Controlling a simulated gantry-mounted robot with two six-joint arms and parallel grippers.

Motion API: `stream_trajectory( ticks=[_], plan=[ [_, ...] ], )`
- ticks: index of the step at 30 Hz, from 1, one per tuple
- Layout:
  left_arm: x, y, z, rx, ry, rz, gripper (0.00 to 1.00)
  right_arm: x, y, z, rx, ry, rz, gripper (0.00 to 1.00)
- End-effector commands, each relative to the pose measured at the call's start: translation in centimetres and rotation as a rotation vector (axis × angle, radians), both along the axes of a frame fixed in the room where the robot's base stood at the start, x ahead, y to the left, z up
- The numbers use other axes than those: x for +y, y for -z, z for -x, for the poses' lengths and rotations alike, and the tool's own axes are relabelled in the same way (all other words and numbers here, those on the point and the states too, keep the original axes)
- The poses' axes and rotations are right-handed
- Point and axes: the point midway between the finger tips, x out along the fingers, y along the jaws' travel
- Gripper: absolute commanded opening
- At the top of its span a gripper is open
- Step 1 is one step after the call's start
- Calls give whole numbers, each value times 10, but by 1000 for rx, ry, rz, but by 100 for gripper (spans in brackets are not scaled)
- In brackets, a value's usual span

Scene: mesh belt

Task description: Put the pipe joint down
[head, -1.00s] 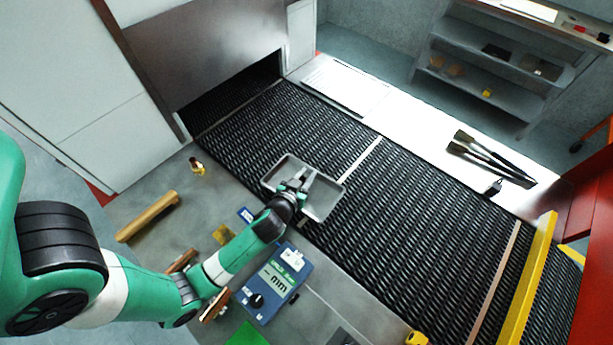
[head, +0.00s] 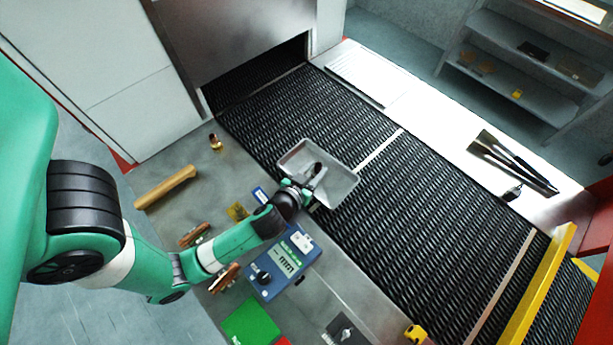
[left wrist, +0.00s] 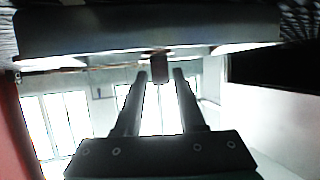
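My left gripper (head: 316,178) reaches over the near-left part of a grey metal tray (head: 345,193) on the mesh belt. In the left wrist view the two fingers (left wrist: 158,76) stand apart. A small dark reddish-brown piece (left wrist: 160,68), possibly the pipe joint, shows between the fingertips, with a narrow gap at each side. I cannot tell its exact depth. In the head view a small dark shape lies by the fingertips inside the tray, too small to identify. My right gripper is not in view.
A blue meter (head: 284,265), a green plate (head: 250,322), a wooden roll (head: 166,187) and a small brass fitting (head: 215,142) lie on the near table. Brushes (head: 512,160) lie on the far ledge. A yellow bar (head: 537,285) crosses the belt at right. Most of the belt is clear.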

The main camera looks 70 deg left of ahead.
Motion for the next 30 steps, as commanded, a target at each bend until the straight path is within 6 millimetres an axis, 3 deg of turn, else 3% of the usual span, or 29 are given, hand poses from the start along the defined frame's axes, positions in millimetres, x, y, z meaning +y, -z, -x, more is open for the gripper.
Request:
stream_trajectory(
  ticks=[3, 10, 23, 26, 29, 30],
  plan=[
    [-20, -11, 20, 2, 6, -1, 39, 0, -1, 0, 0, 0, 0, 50],
    [-41, -24, 44, 0, 1, 0, 39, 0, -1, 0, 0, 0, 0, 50],
    [-42, -27, 46, -3, -1, 0, 39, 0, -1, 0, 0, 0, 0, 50],
    [-45, -36, 33, -30, 14, 4, 39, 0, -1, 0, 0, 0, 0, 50],
    [-56, -71, -9, -120, 72, 15, 39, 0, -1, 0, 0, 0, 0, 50],
    [-63, -97, -33, -178, 112, 18, 39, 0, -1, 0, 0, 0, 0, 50]
  ],
)
